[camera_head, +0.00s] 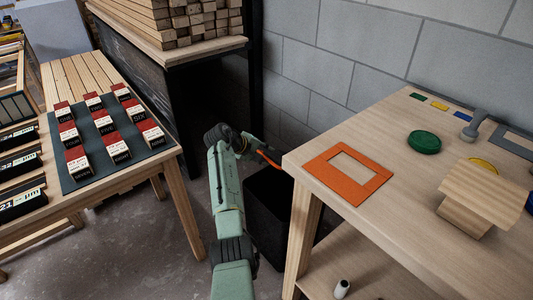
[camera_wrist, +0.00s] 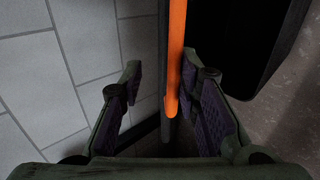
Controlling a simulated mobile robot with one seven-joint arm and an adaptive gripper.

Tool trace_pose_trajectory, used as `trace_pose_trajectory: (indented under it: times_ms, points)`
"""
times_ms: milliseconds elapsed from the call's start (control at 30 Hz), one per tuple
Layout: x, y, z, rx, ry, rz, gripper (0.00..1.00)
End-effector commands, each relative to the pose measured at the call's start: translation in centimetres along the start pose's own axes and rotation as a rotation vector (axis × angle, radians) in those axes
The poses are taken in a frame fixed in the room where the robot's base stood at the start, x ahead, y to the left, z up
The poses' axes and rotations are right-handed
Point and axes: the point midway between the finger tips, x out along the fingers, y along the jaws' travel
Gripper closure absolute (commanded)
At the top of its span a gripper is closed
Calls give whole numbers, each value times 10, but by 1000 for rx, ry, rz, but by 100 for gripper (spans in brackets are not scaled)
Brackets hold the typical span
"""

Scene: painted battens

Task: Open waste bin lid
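The black waste bin (camera_head: 268,218) stands on the floor between the two tables, partly hidden by my arm and the right table. In the wrist view its dark, open-looking inside and rim (camera_wrist: 285,50) show at the upper right. An orange bar (camera_wrist: 175,60), seemingly the lid's handle or edge, runs down between my fingers beside a thin dark panel, perhaps the lid seen edge-on. The orange piece (camera_head: 268,160) also shows in the head view. My gripper (camera_wrist: 162,62) is open around it; the bar is close to the right finger, and contact is unclear.
A grey block wall (camera_head: 330,60) stands behind the bin. The right table (camera_head: 440,160) holds an orange frame (camera_head: 347,172) near its edge. The left table (camera_head: 170,160) bears a dark mat with labelled blocks. A black cabinet (camera_head: 160,75) with stacked battens stands behind.

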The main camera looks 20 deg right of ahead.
Motion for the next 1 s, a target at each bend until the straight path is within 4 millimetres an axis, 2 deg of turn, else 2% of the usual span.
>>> trace_pose_trajectory:
  times_ms: [33,1000]
  points:
    - [-6,3,0,-1,0,0,70]
    - [-69,11,0,0,0,0,70]
